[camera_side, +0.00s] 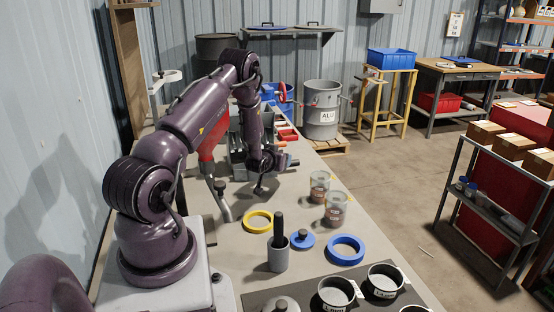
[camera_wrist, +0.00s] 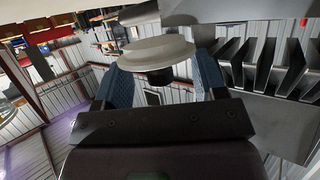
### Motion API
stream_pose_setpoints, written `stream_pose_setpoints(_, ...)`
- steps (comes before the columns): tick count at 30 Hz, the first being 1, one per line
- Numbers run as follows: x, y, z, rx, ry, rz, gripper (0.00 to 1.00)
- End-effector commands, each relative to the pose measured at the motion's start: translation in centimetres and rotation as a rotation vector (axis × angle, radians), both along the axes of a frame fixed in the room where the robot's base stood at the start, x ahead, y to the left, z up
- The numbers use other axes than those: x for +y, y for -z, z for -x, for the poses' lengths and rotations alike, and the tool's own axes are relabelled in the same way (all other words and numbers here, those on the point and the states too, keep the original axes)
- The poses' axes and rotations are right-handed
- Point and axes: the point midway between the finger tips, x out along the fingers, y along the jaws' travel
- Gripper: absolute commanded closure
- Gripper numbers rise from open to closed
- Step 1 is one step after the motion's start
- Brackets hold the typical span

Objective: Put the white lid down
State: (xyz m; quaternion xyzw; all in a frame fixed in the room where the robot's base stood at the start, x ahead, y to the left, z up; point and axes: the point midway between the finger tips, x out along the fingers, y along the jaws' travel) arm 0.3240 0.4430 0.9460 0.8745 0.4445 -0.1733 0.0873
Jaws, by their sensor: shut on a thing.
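The white lid (camera_wrist: 156,52) shows in the wrist view as a pale round disc with a dark knob on the side toward my gripper. My gripper (camera_wrist: 161,76) is shut on that knob, with one blue finger on each side. The disc looks tilted in this view and hides what lies behind it. In the side view my gripper (camera_side: 287,160) is above the far part of the bench, beside the grey bins. The lid cannot be made out clearly there.
A yellow ring (camera_side: 258,221), a blue ring (camera_side: 345,250), a blue knobbed lid (camera_side: 302,240) and a mortar (camera_side: 278,258) stand on the nearer bench. Two jars (camera_side: 336,211) (camera_side: 319,188) stand near its right edge. Dark pots (camera_side: 338,293) are at the front. Grey slotted bins (camera_wrist: 265,62) are close right in the wrist view.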

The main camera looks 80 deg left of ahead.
Motion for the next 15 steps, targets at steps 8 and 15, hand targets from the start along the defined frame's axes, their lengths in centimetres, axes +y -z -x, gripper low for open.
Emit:
stream_pose_setpoints(8,-0.03,0.69,0.01,0.001,0.000,0.002,0.58)
stream_pose_setpoints(15,-0.02,0.63,0.01,0.001,0.000,0.001,0.10)
